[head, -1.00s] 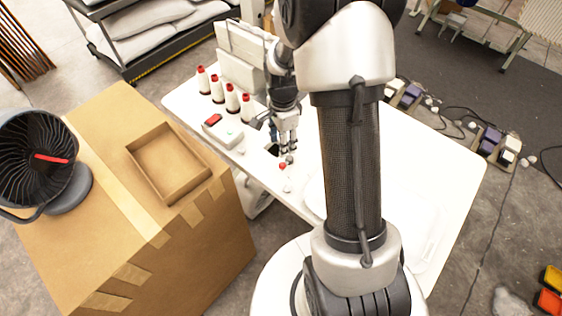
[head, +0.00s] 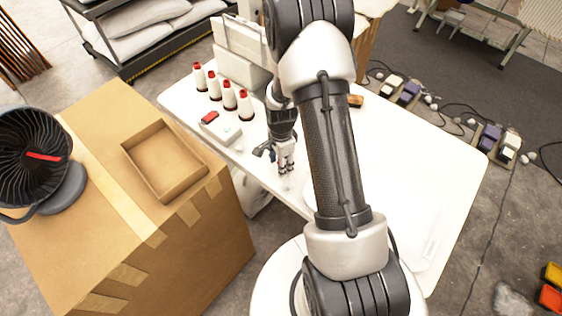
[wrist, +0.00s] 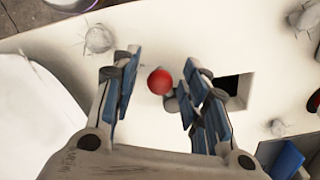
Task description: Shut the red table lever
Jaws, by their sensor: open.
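The red ball knob of the table lever (wrist: 160,81) shows in the wrist view, above the white table and between my fingers. Its stem cannot be made out. My gripper (wrist: 161,74) is open, with one blue-padded finger on each side of the knob. The right finger appears close to the knob; I cannot tell whether it touches. In the head view my gripper (head: 285,168) points down near the table's front left edge, and the knob is hidden there.
A dark square opening (wrist: 232,88) lies right of the knob in the wrist view. On the white table (head: 420,165) are several red-topped thread cones (head: 229,97) and a white box with a red switch (head: 209,118). A cardboard box (head: 100,190) stands left. The table's right side is clear.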

